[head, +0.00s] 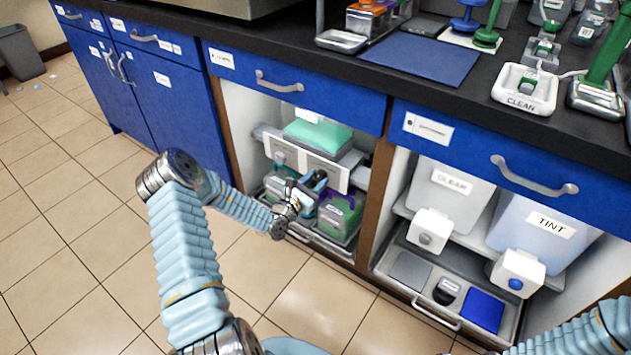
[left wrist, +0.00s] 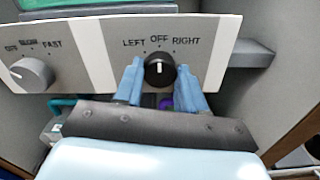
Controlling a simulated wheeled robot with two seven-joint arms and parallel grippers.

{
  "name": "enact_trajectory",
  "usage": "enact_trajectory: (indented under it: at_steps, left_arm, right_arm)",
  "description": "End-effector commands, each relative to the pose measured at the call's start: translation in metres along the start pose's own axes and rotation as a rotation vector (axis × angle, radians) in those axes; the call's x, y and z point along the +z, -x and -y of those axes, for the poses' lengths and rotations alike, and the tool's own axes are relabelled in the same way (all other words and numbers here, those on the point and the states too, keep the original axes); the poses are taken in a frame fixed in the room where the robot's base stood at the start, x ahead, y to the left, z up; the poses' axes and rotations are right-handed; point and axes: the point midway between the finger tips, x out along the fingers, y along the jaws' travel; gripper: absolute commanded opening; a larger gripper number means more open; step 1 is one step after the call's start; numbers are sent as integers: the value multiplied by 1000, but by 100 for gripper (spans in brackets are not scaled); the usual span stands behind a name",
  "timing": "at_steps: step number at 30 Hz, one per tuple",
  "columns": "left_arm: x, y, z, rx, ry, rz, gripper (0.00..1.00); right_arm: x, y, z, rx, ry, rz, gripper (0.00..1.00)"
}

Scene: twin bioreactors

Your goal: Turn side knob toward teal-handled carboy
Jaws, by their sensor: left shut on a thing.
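The side knob (left wrist: 160,71) is black and round, on a white and grey panel under the labels LEFT, OFF and RIGHT. Its white line points up at OFF. My left gripper (left wrist: 160,84) is shut on it, one blue finger on each side. In the head view the left gripper (head: 315,181) reaches into the open cabinet bay and hides the knob. A carboy with a teal handle (left wrist: 62,103) is below the panel at the left. The purple-handled carboy (head: 340,214) stands to the right, its handle mostly hidden in the wrist view.
A grey speed knob (left wrist: 32,73) sits left on the same panel (left wrist: 85,58). A pulled-out tray (head: 330,243) holds the carboys. A wooden divider (head: 377,205) separates the bay from the CLEAR (head: 447,190) and TINT (head: 535,235) tanks. The tiled floor in front is open.

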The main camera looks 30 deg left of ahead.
Motion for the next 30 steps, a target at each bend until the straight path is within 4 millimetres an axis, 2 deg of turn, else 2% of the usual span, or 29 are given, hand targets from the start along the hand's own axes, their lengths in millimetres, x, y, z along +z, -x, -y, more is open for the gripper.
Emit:
enact_trajectory:
  at_steps: [8, 14, 30]
  left_arm:
    - [1, 0, 0, -1, 15, 0, 9]
    - [2, 0, 0, -1, 93, 0, 9]
    - [1, 0, -1, 0, 529, -2, 9]
  right_arm:
    - [0, 2, 1, 0, 0, 1, 0]
    - [1, 7, 5, -3, 3, 3, 0]
    - [4, 29, 19, -11, 11, 12, 0]
